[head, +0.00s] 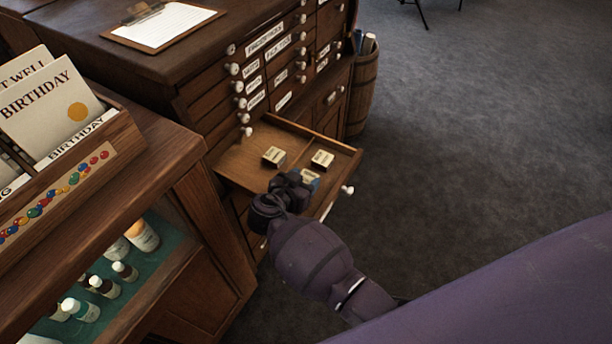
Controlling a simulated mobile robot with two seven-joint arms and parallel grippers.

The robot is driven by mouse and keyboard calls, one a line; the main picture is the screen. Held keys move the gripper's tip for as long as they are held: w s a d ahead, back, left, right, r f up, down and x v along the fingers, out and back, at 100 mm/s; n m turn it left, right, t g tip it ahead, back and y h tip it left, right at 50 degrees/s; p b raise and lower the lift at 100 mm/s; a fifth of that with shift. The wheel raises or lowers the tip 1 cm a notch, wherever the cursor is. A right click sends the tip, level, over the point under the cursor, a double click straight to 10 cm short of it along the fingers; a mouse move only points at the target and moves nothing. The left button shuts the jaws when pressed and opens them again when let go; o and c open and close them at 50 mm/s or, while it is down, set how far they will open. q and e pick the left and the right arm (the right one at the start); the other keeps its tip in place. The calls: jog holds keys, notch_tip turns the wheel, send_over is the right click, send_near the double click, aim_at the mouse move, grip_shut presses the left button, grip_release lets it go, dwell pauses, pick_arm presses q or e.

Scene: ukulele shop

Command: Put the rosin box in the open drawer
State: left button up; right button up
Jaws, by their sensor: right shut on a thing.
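The open drawer (243,162) sticks out of the wooden cabinet. A thin divider splits it. A small box (310,177) with a blue and tan surface, apparently the rosin box, is at the fingertips of my right gripper (304,183). The gripper is shut on it, over the front part of the drawer. My gripper hides part of the box, and I cannot tell whether it touches the drawer floor. Two small labelled boxes lie in the drawer, one on the left (273,155) and one on the right (322,159). My left gripper is not in view.
A display counter (180,150) with a card rack (75,180) and small bottles stands at the left. A clipboard (163,25) lies on the cabinet (185,62). A barrel (363,90) stands behind the drawer. The carpet (480,130) at the right is clear.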

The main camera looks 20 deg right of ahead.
jog(key=shift+f, duration=0.3)
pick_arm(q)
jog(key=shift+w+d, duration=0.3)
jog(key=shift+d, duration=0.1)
pick_arm(e)
jog(key=shift+r, duration=0.1)
jog(key=o, duration=0.5)
jog(key=shift+f, duration=0.25)
jog(key=shift+c, duration=0.2)
jog(key=o, duration=0.4)
jog(key=shift+r, duration=0.1)
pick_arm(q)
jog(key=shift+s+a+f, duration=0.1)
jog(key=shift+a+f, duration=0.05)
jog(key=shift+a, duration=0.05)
pick_arm(e)
jog(key=shift+o, duration=0.2)
